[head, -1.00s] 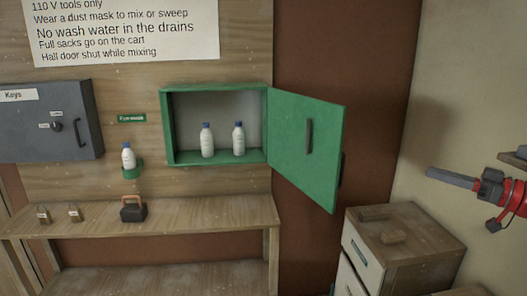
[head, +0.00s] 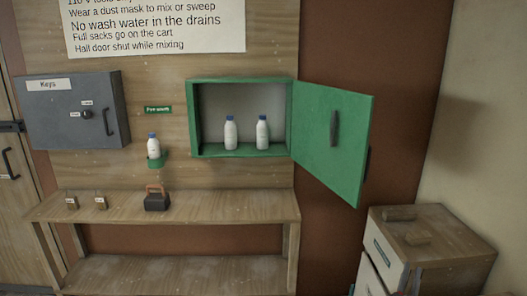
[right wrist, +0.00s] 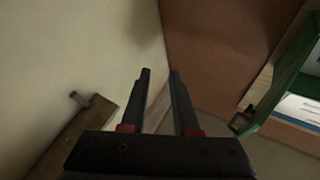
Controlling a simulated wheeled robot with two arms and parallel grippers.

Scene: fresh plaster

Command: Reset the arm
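The task names no object, only the arm. My right gripper (right wrist: 158,75) shows in the right wrist view with its two dark fingers apart and nothing seen between them. It points toward a pale wall and a red-brown panel. In the head view only a small dark and red piece shows at the bottom edge in front of the drawer unit, too little to tell its state. My left gripper is in neither view.
A green cabinet (head: 240,82) holds two white bottles, its door (head: 325,140) swung open to the right. A grey key box (head: 70,115) hangs left. A wooden bench (head: 225,207) bears a dark case and padlocks. A drawer unit (head: 460,245) stands right.

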